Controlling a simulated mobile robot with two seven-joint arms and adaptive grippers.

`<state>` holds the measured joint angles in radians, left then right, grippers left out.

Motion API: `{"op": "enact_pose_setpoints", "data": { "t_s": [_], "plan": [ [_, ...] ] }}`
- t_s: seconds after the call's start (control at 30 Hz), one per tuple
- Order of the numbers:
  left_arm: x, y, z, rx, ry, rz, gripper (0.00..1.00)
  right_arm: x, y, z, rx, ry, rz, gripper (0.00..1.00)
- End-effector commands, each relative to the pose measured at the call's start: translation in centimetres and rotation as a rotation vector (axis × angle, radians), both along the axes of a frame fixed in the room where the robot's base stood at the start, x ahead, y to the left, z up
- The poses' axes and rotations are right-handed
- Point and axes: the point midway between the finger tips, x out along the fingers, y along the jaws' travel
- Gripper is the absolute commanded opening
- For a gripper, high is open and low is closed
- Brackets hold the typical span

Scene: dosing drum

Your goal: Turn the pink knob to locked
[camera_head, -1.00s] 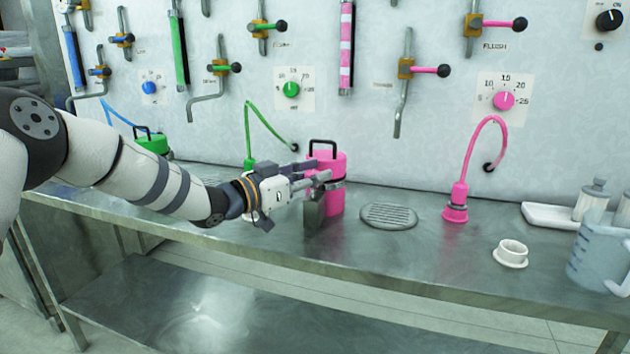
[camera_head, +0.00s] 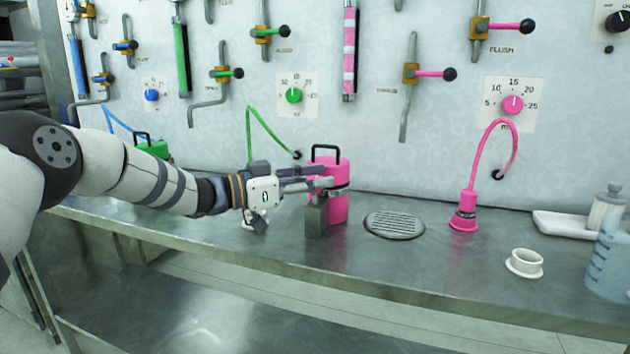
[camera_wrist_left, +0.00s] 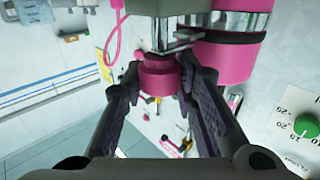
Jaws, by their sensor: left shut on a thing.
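A pink drum (camera_head: 337,200) with a black handle stands upright on the steel counter. A grey block (camera_head: 317,216) is at its left side. In the left wrist view, a round pink knob (camera_wrist_left: 160,76) sits under a grey housing beside the drum (camera_wrist_left: 226,62). My left gripper (camera_head: 325,179) reaches the drum from the left. Its fingers (camera_wrist_left: 163,78) lie on both sides of the pink knob and are shut on it. In the head view the fingers hide the knob. I cannot read any lock mark. My right gripper is not in view.
A round drain grate (camera_head: 395,224) lies right of the drum. A pink dial (camera_head: 512,104) and valve levers are on the wall behind. A green drum (camera_head: 152,147) is at the left.

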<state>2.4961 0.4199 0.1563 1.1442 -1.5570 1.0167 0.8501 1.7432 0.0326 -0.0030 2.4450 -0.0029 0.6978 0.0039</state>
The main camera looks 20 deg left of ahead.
Motion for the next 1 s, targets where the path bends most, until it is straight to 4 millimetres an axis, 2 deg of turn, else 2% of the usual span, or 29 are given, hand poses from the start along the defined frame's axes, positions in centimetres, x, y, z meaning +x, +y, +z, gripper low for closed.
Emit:
{"op": "enact_pose_setpoints", "data": {
  "t_s": [0.07,0.1,0.17,0.67,0.8,1.0],
  "plan": [
    [0.0,0.0,0.1,-0.001,0.0,0.0,0.0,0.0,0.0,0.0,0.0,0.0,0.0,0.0],
    [0.0,0.0,0.1,-0.001,0.0,0.0,0.36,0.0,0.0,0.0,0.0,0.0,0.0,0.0],
    [0.0,0.0,0.1,-0.001,-0.001,0.0,0.48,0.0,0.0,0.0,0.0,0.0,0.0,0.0],
    [-0.1,0.0,0.3,-0.001,-0.001,0.027,0.48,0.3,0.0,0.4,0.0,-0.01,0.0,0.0],
    [-0.3,-0.1,1.3,-0.006,-0.006,0.156,0.48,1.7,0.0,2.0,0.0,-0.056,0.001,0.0],
    [-0.3,-0.2,1.2,-0.004,-0.004,0.355,0.48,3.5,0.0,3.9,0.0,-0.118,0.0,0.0]
  ]
}}
